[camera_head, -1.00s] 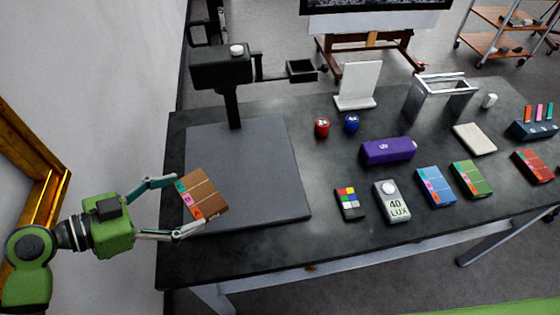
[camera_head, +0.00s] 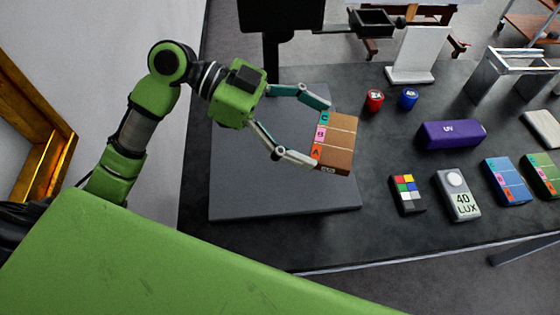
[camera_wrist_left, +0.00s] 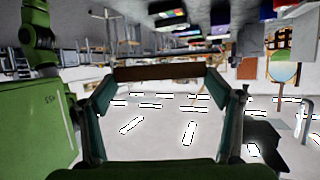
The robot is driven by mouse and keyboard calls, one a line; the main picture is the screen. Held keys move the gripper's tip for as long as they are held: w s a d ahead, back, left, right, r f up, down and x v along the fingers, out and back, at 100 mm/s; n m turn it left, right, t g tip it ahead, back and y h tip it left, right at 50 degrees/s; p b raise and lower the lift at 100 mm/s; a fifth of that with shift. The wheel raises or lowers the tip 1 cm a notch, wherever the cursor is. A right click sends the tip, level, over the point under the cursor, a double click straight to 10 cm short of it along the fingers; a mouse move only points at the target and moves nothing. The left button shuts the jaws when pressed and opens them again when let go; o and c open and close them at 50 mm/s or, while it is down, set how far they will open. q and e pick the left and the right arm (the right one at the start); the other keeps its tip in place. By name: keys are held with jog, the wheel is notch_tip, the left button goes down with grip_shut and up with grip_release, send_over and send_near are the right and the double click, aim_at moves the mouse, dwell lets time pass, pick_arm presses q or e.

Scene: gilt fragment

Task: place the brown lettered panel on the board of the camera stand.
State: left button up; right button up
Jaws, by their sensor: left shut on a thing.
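The brown lettered panel (camera_head: 338,143) has teal, pink and orange letter squares along its left edge. My left gripper (camera_head: 322,130) is shut on this panel, with one finger at its upper left and one at its lower left. The panel appears over the right part of the dark grey board (camera_head: 240,185) of the camera stand (camera_head: 280,15); whether it touches the board I cannot tell. In the left wrist view the panel (camera_wrist_left: 160,73) shows as a thin brown bar between the fingertips. My right gripper is not in view.
Right of the board lie a colour checker (camera_head: 407,193), a lux meter (camera_head: 458,194), a purple UV box (camera_head: 452,134), and blue (camera_head: 505,180) and green (camera_head: 541,174) lettered panels. Red (camera_head: 374,100) and blue (camera_head: 408,98) small pots stand behind. The board's front left is bare.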

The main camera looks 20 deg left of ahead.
pick_arm(q)
jog(key=w+a+f+p, duration=0.15)
jog(key=a+f, duration=0.25)
jog(key=a, duration=0.5)
jog(key=p, duration=0.1)
send_over(250, 153)
jog(key=f, duration=0.5)
jog(key=shift+s+d, duration=0.1)
jog(key=shift+d, duration=0.3)
jog(key=shift+a+f, duration=0.15)
jog(key=shift+f, duration=0.05)
jog(key=f, duration=0.2)
jog(key=f+p, duration=0.1)
jog(key=shift+a, duration=0.25)
jog(key=shift+f, duration=0.25)
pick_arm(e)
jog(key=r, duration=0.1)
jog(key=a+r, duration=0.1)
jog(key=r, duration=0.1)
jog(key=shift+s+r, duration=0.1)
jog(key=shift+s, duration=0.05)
pick_arm(q)
jog(key=shift+f, duration=0.1)
